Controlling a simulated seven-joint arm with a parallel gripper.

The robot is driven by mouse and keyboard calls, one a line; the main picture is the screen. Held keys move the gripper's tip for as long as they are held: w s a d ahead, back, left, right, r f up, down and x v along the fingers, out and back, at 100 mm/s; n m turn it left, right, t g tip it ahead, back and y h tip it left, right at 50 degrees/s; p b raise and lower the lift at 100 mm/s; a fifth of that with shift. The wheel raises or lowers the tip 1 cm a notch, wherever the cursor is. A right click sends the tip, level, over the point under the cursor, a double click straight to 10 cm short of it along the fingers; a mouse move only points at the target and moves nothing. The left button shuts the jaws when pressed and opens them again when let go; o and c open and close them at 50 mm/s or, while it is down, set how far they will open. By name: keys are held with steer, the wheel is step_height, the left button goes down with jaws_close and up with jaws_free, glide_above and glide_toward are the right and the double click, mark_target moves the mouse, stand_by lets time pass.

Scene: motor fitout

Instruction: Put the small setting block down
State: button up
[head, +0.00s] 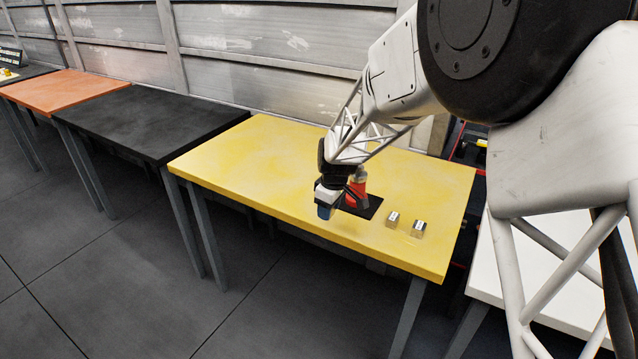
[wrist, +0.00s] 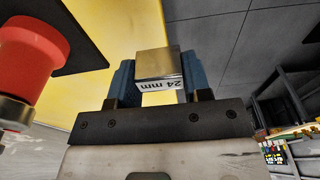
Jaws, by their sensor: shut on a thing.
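My gripper (wrist: 158,78) is shut on a small metal setting block (wrist: 155,62) with a white label reading "24 mm". The block sits between the two blue fingers. In the head view my gripper (head: 325,209) is over the front part of the yellow table (head: 250,160), close to its front edge; the held block cannot be made out there. Two similar small metal blocks stand on the table to the right of the gripper, one nearer (head: 393,219) and one farther right (head: 418,229). I cannot read their labels.
The left of the yellow table is clear. A black table (head: 150,120) and orange table (head: 65,88) stand farther left.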

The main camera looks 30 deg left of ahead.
steer(key=w+a, duration=0.3)
steer(key=w+a+f, duration=0.1)
steer(key=w+a, duration=0.2)
steer(key=w, duration=0.1)
steer(key=w+a, duration=0.4)
steer(key=shift+w+f, duration=0.15)
steer(key=shift+w, duration=0.05)
stand_by(0.4)
steer(key=shift+f, duration=1.75)
steer(key=shift+f, duration=0.2)
steer(key=o, duration=1.1)
steer(key=shift+o, duration=0.2)
steer(key=shift+r, duration=0.15)
step_height(320, 180, up, 12)
steer(key=d, duration=0.1)
steer(key=shift+d, duration=0.25)
